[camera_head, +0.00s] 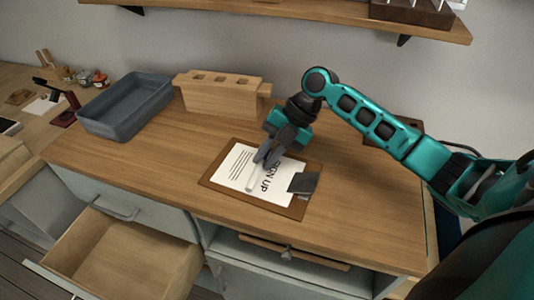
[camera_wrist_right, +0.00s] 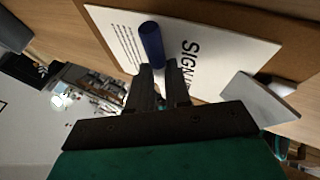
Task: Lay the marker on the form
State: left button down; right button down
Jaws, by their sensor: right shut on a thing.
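The form is a white sheet (camera_head: 234,166) printed "SIGN UP", lying on a brown clipboard (camera_head: 212,171) with a dark grey clip (camera_head: 303,183). The form (camera_wrist_right: 215,55) and the clip (camera_wrist_right: 258,97) also show in the right wrist view. My right gripper (camera_head: 264,162) is over the form and shut on the marker. My left gripper is not in view.
A grey-blue tray (camera_head: 125,108) and a wooden block with slots (camera_head: 222,95) stand behind the clipboard. A drawer (camera_head: 125,255) is open at the front left. A shelf (camera_head: 300,15) hangs above. The desktop left of the clipboard is clear.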

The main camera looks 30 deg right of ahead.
jog(key=shift+f, duration=0.1)
jog(key=c, duration=1.1)
grip_release()
jog(key=shift+o, duration=0.6)
jog(key=shift+s+f, duration=0.15)
jog(key=w+v, duration=0.1)
jog(key=v, duration=1.2)
jog(key=shift+s+r, duration=0.3)
jog(key=shift+r, duration=0.05)
jog(key=shift+a, duration=0.2)
